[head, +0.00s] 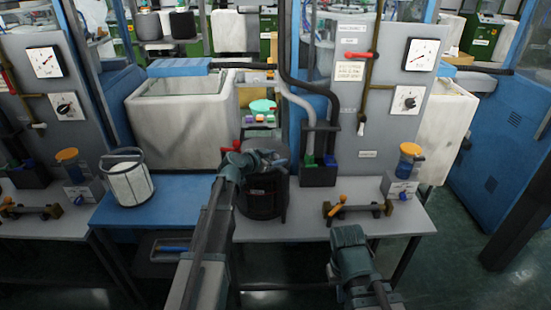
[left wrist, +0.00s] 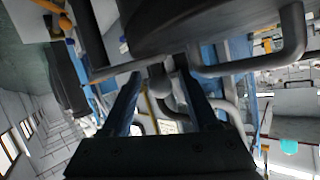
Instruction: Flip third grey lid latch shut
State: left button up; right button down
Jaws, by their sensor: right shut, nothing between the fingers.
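A black round vessel (head: 263,198) stands on the bench at the centre of the head view. My left gripper (head: 240,158) is over its left top edge and covers part of its top. In the left wrist view the two fingers of my left gripper (left wrist: 158,78) are spread apart. A dark grey knobbed lever (left wrist: 159,83) shows between them; I cannot tell if it touches either finger. A dark rounded body (left wrist: 190,25) hangs close above. I cannot make out which part is the third grey lid latch. My right gripper (head: 349,238) is shut and empty at the bench's front edge.
A white bucket (head: 129,184) with a dark handle stands left on the blue bench top (head: 180,208). A dumbbell-shaped tool (head: 357,209) lies right of the vessel.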

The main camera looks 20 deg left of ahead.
pick_arm(q)
jog(key=p+v, duration=0.5)
jog(key=v, duration=0.9)
jog(key=s+d+f+g+p, duration=0.1)
jog(key=s+d+f+g, duration=0.4)
jog(key=d, duration=0.5)
jog(key=s+d+f+g, duration=0.3)
jog(key=s+d+f, duration=0.1)
jog(key=s+d, duration=0.4)
jog(key=s+d+f+n+g+y, duration=0.1)
jog(key=s+g+y, duration=0.1)
jog(key=s, duration=0.4)
jog(key=s+d+f+n+g+y, duration=0.2)
jog(key=s+y, duration=0.3)
jog(key=s, duration=0.1)
jog(key=shift+s+g+p, duration=0.3)
jog(key=shift+s+g, duration=0.05)
jog(key=shift+g, duration=0.05)
